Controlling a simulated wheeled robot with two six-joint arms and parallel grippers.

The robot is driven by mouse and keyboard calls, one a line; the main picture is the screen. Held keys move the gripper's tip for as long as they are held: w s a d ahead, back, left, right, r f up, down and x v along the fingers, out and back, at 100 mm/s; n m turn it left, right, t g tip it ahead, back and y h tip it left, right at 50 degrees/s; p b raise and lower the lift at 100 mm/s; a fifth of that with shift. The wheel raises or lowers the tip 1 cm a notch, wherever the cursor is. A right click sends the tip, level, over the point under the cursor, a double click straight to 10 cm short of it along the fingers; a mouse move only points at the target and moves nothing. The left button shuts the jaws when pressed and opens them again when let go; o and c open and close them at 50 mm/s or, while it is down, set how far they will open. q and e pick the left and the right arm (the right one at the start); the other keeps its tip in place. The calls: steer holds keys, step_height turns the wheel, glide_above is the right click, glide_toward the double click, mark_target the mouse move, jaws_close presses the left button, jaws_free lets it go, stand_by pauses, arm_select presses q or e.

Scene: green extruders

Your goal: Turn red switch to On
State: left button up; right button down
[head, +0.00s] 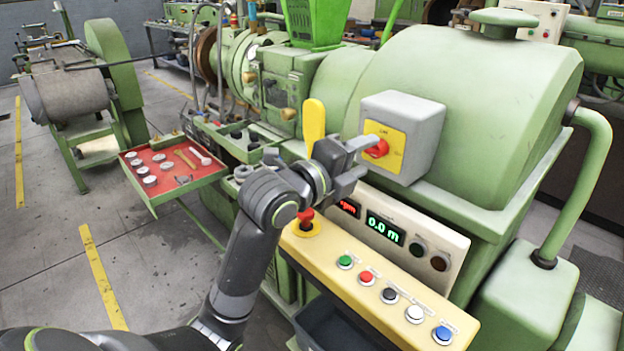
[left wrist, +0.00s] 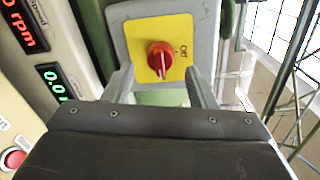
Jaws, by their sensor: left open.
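The red rotary switch (head: 376,149) sits on a yellow plate (head: 392,141) on the front of a grey box (head: 417,118) on the green machine. In the left wrist view the red switch (left wrist: 160,58) is straight ahead, with its pale pointer mark turned downward in the picture. Sideways lettering to its right seems to read "Off". My left gripper (head: 362,161) is open and empty in front of the box. In the left wrist view its fingers (left wrist: 162,84) stand apart below the knob, one on each side. No contact with the knob shows. My right gripper is out of view.
A yellow button panel (head: 378,290) with several coloured buttons and a red knob (head: 306,218) lies below my left arm. A display panel (head: 395,232) sits just under the box. A red tool tray (head: 170,165) is at left.

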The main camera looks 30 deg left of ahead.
arm_select(q)
steer(key=p+v, duration=1.3)
steer(key=v, duration=0.1)
steer(key=shift+s+p, duration=0.25)
steer(key=shift+p, duration=0.1)
stand_by(0.5)
